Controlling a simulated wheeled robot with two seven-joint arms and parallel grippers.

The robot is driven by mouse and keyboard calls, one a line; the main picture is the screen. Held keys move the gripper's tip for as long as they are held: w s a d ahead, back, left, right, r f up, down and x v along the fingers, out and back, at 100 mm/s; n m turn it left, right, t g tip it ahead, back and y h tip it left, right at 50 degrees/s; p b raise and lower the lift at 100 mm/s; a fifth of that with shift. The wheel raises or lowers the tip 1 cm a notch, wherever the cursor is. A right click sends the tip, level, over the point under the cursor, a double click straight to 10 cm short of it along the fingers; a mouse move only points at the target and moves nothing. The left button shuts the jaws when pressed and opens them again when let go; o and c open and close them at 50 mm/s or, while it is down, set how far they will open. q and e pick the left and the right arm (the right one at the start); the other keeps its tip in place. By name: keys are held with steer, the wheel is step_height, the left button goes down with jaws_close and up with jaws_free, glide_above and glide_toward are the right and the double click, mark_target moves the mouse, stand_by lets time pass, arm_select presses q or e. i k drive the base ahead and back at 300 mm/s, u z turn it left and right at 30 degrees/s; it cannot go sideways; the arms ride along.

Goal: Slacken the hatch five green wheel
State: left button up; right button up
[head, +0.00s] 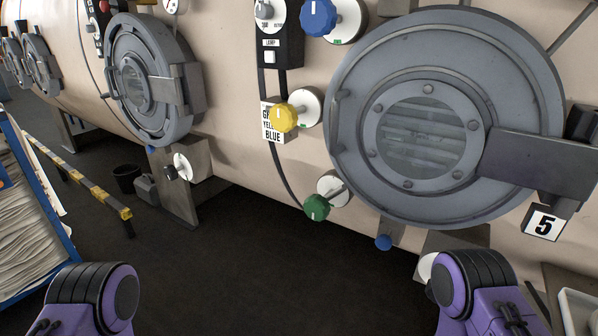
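The green wheel (317,207) is a small lobed knob at the lower left of hatch five (350,75). It sits in front of a round white plate (331,184) on the beige vessel wall. The hatch is a large round grey door with a barred window, and it looks closed. A plate with the number 5 (543,223) is at its lower right. Purple and black links of my two arms show at the bottom left and bottom right, well apart from the wheel. Neither gripper is in the frame.
A yellow knob (283,118) and a blue knob (318,17) are above the green wheel. A small blue knob (383,242) is below the hatch. Another hatch (149,80) is farther left. A blue rack (38,180) stands at the left edge. The dark floor (225,270) between is clear.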

mark_target(316, 207)
steer(key=z, duration=2.8)
steer(key=k, duration=0.5)
steer(key=u, duration=1.65)
